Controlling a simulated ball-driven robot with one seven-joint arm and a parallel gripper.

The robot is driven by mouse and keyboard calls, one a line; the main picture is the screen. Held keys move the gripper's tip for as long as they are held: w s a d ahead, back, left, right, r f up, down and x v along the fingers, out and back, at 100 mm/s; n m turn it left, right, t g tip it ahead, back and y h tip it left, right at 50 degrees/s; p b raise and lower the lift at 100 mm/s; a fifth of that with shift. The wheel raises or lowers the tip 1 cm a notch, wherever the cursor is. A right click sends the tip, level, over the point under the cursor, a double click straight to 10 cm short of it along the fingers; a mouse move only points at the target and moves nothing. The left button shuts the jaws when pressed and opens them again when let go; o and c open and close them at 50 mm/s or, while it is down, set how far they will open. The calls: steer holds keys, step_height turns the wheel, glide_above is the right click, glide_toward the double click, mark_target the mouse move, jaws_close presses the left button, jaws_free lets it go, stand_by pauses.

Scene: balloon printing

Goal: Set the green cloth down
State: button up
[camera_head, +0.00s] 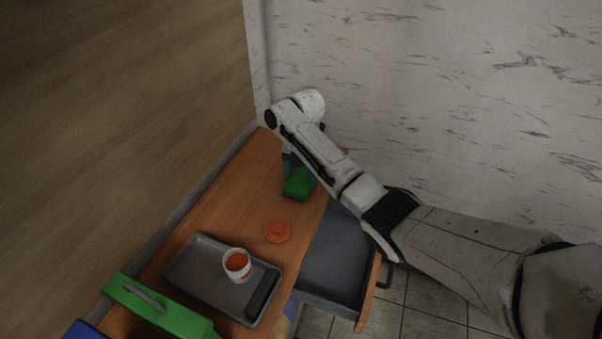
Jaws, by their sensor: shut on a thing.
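The fingers are mostly hidden by the arm and the cloth. The cloth is over or on the table top near its right edge; I cannot tell whether it touches the surface.
An orange lid (277,232) lies on the table nearer me. A grey tray (193,262) holds a white cup (238,266) with orange contents. A drawer (334,262) stands open at right. A green case (160,309) is at lower left. Walls close off the far end.

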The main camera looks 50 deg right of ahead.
mark_target(303, 174)
steer(key=shift+f, duration=0.2)
steer(key=o, duration=1)
steer(key=shift+r, duration=0.1)
steer(key=shift+o, duration=0.2)
step_height(303, 174, up, 12)
steer(key=d+p, duration=0.1)
steer(key=p, duration=0.2)
steer(key=shift+w+d+r, duration=0.15)
steer(key=shift+w, duration=0.1)
